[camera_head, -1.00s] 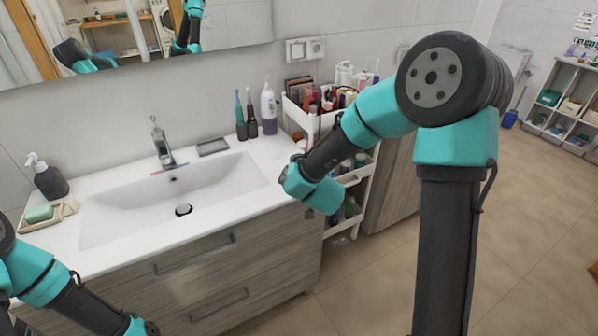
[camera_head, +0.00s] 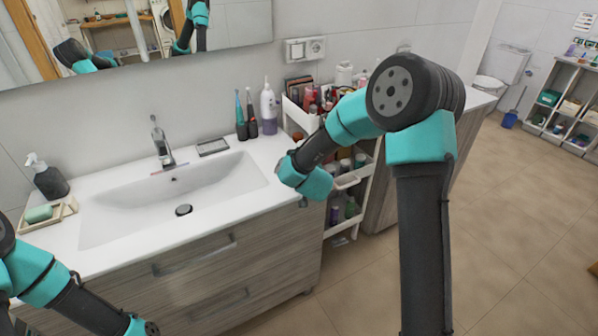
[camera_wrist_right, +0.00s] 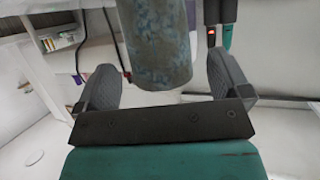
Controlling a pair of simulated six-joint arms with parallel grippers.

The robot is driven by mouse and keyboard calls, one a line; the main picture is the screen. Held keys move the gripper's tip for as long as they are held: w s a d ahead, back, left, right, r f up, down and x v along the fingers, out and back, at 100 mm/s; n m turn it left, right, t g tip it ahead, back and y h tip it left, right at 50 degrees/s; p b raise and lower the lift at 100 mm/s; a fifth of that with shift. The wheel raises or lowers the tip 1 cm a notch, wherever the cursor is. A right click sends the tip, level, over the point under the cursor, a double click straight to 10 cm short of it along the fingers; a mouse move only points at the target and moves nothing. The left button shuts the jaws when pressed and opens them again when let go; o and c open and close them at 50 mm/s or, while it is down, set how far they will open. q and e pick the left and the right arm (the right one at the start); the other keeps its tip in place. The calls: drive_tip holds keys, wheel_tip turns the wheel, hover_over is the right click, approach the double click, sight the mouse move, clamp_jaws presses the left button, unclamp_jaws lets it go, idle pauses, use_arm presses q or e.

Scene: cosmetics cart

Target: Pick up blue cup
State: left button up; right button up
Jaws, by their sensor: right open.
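A mottled blue-grey cylinder, which looks like the blue cup (camera_wrist_right: 156,45), hangs into the right wrist view from the top edge, and its far part is cut off. My right gripper (camera_wrist_right: 160,68) is open, with one finger on each side of the cup and a visible gap on both sides. In the head view my right wrist is over the counter's right end by the cart, and it hides the fingers. I cannot make out the cup there. Only links of my left arm show at the lower left; its gripper is out of view.
Two electric toothbrushes (camera_head: 240,115) and a purple bottle (camera_head: 268,110) stand at the counter's back right. The white cart (camera_head: 368,165) is full of cosmetics. The sink basin (camera_head: 150,200) is empty. A soap dispenser (camera_head: 48,180) and soap tray (camera_head: 55,215) are at left.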

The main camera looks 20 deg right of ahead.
drive_tip(key=x, duration=0.3)
drive_tip(key=shift+w+f, duration=0.1)
idle(0.3)
drive_tip(key=c, duration=1.1)
drive_tip(key=shift+r, duration=0.3)
drive_tip(key=shift+r, duration=1.55)
drive_tip(key=shift+s+a+r, duration=0.25)
drive_tip(key=shift+s+a, duration=0.85)
drive_tip(key=shift+s, duration=1.3)
drive_tip(key=shift+s+a+r, duration=0.2)
drive_tip(key=shift+s+a, duration=0.9)
drive_tip(key=shift+s, duration=1.3)
drive_tip(key=shift+s+a+r, duration=0.25)
drive_tip(key=shift+s+a, duration=0.8)
drive_tip(key=shift+s, duration=1.35)
drive_tip(key=shift+s, duration=0.1)
